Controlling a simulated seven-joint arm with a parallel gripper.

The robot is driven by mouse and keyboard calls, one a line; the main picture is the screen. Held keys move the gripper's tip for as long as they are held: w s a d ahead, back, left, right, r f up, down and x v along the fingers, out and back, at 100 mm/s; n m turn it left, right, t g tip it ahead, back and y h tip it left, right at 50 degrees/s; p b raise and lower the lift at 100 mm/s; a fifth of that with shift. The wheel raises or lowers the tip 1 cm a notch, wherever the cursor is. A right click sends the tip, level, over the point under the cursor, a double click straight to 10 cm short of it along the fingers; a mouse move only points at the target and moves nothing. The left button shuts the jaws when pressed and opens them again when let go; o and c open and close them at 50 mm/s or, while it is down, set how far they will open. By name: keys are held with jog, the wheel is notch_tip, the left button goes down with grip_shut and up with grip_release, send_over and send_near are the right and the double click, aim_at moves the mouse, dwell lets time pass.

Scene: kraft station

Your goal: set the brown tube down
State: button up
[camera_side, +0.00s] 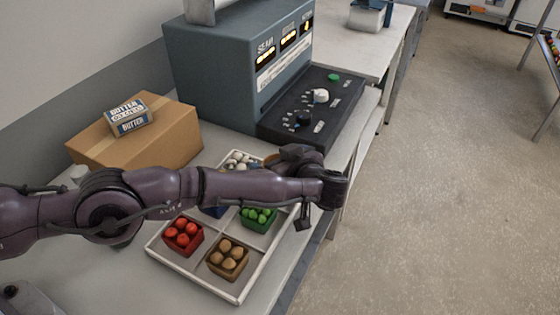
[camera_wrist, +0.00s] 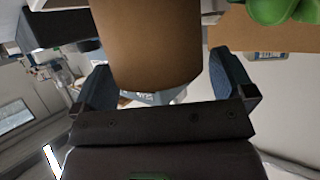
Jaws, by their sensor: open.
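The brown tube (camera_wrist: 155,45) stands large between the two fingers of my gripper (camera_wrist: 160,75) in the wrist view. The fingers are apart, one on each side of the tube, with a narrow gap showing at each side. The tube's top end runs out of that frame. In the side view only a small brown bit of the tube (camera_side: 270,159) shows beside my gripper (camera_side: 286,157), at the back right of the tray. What lies under the tube is hidden there by my arm.
A white divided tray (camera_side: 240,297) holds small boxes of red, brown and green items. A cardboard box (camera_side: 170,140) with a butter pack (camera_side: 128,117) on top stands at the left. A grey sealing machine (camera_side: 225,75) with a dark control panel (camera_side: 320,110) stands behind. The table edge is close at right.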

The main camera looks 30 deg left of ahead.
jog(key=s+d+r, duration=0.2)
jog(key=d+r, duration=0.1)
jog(key=r, duration=0.6)
jog(key=shift+s+d, duration=0.2)
jog(key=shift+d, duration=0.15)
